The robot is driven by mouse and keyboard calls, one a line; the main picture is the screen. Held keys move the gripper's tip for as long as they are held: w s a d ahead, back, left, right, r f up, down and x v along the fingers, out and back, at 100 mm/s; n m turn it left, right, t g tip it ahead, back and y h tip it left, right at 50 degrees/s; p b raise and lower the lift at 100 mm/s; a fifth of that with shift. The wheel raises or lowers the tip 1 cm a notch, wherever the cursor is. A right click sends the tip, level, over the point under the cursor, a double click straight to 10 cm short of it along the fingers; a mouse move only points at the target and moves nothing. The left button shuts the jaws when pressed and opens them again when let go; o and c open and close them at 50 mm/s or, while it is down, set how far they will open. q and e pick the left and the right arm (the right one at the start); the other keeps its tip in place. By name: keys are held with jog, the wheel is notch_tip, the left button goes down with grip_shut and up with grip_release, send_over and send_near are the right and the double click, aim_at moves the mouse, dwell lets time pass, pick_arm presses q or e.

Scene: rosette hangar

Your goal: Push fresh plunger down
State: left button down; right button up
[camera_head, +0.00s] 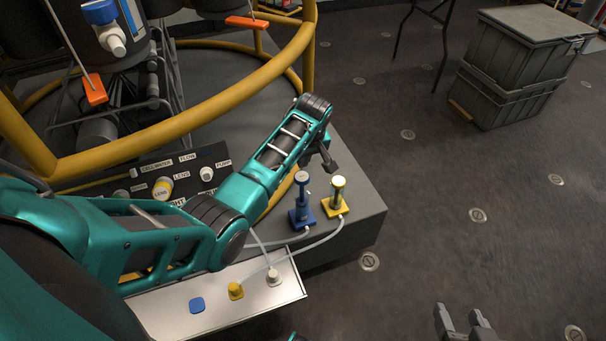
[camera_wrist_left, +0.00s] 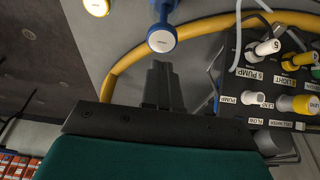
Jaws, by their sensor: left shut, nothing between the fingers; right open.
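A blue plunger (camera_head: 300,212) stands upright on a blue square base near the grey platform's right corner. A yellow plunger (camera_head: 338,200) stands just right of it on a yellow base. Both have a round cap on top; I cannot tell which is the fresh one. My left gripper (camera_head: 330,163) is shut and empty, above and behind the two plungers, apart from both. In the left wrist view the blue plunger's cap (camera_wrist_left: 162,39) lies just beyond the shut fingertips (camera_wrist_left: 160,66); the yellow cap (camera_wrist_left: 97,5) is at the top edge. My right gripper (camera_head: 463,322) is open, low at the bottom edge.
Tubes run from the plungers toward a pale tray (camera_head: 205,322) with blue, yellow and white fittings. A labelled panel (camera_head: 215,157) and a yellow ring rail (camera_head: 215,112) stand behind my left arm. Grey crates (camera_head: 520,65) stand on the floor at back right.

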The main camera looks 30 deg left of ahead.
pick_arm(q)
jog(key=b, duration=0.1)
send_over(303, 189)
jog(key=shift+f, duration=2.1)
pick_arm(e)
jog(key=shift+d+f, duration=0.1)
jog(key=shift+f, duration=0.95)
pick_arm(q)
notch_tip(303, 189, down, 7)
jog(key=b, duration=0.4)
jog(key=shift+f, duration=0.35)
jog(key=shift+f+b, duration=0.1)
jog(key=shift+b, duration=0.2)
jog(key=shift+s, duration=0.15)
pick_arm(e)
notch_tip(303, 189, down, 4)
jog(key=shift+r, duration=0.25)
jog(key=shift+w, duration=0.1)
jog(key=shift+r, duration=0.2)
